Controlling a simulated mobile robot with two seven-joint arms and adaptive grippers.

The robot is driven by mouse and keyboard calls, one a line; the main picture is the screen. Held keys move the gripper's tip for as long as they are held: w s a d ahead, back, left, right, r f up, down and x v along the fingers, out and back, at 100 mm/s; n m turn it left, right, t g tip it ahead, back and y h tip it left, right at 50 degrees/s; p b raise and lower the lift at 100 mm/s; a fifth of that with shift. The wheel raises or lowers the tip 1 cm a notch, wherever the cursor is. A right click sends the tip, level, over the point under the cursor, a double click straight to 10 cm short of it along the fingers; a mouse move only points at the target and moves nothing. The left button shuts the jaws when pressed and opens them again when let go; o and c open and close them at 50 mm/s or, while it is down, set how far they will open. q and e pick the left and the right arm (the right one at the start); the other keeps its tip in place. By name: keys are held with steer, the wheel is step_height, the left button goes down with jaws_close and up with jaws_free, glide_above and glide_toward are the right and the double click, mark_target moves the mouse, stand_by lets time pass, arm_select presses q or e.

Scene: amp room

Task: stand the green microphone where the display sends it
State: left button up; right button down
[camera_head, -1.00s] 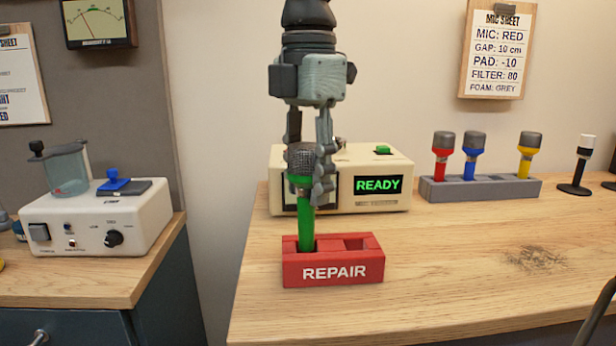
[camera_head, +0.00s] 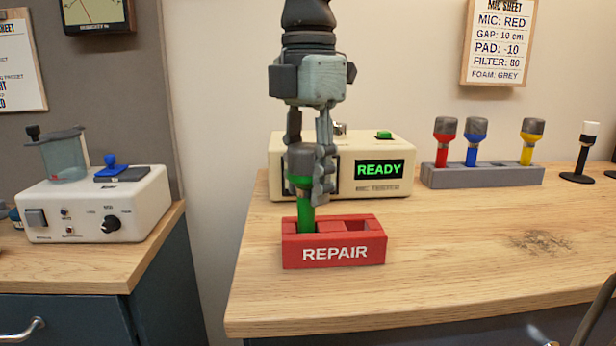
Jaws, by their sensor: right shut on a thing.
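The green microphone (camera_head: 305,217) stands upright with its lower end in the left slot of the red REPAIR holder (camera_head: 334,254). My right gripper (camera_head: 308,180) comes down from above and is shut on the microphone around its grey head and green collar. The holder's right slot is empty. Behind it, the cream tester box (camera_head: 395,188) has a display (camera_head: 379,169) that reads READY in green; the gripper hides part of its front. My left gripper is not in view.
A grey rack (camera_head: 482,176) at the back right holds red, blue and yellow microphones. A black stand with a white-headed microphone (camera_head: 583,155) is beside it. A cream device (camera_head: 97,207) sits on the left cabinet.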

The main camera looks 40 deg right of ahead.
steer(key=shift+f, duration=0.1)
stand_by(0.3)
steer(key=c, duration=0.9)
jaws_free()
step_height(320, 180, up, 12)
steer(key=shift+r, duration=0.1)
